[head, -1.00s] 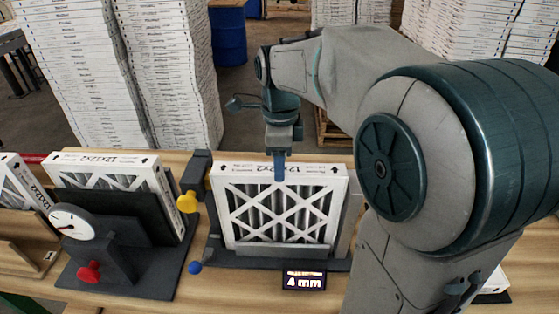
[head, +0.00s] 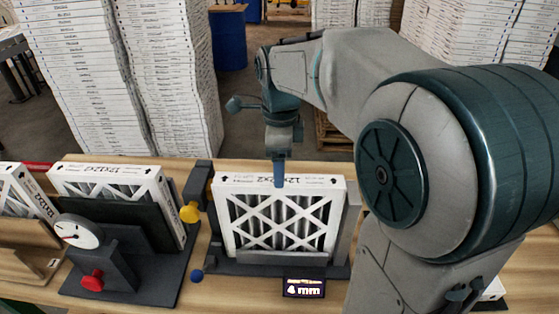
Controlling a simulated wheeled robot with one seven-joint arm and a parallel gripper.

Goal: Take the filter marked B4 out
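A white-framed pleated filter (head: 300,219) with a lattice front and "12x12x2" on its top edge stands upright in a dark stand (head: 230,266). I cannot read a B4 mark on it or on the other filters. My gripper (head: 279,182) is at the top edge of this filter, near its middle. One blue finger shows in front of the upper frame. The other finger is hidden, so I cannot tell whether the gripper is closed on it. A second filter (head: 110,180) sits in a dark fixture (head: 190,262) to the left. Part of another filter (head: 18,190) shows at the left edge.
A dial gauge (head: 78,231) and a red knob (head: 92,281) are on the left fixture. A yellow knob (head: 190,212) and a blue knob (head: 197,275) flank the middle stand. A display (head: 303,288) reads 4 mm. Tall filter stacks (head: 120,70) stand behind the table.

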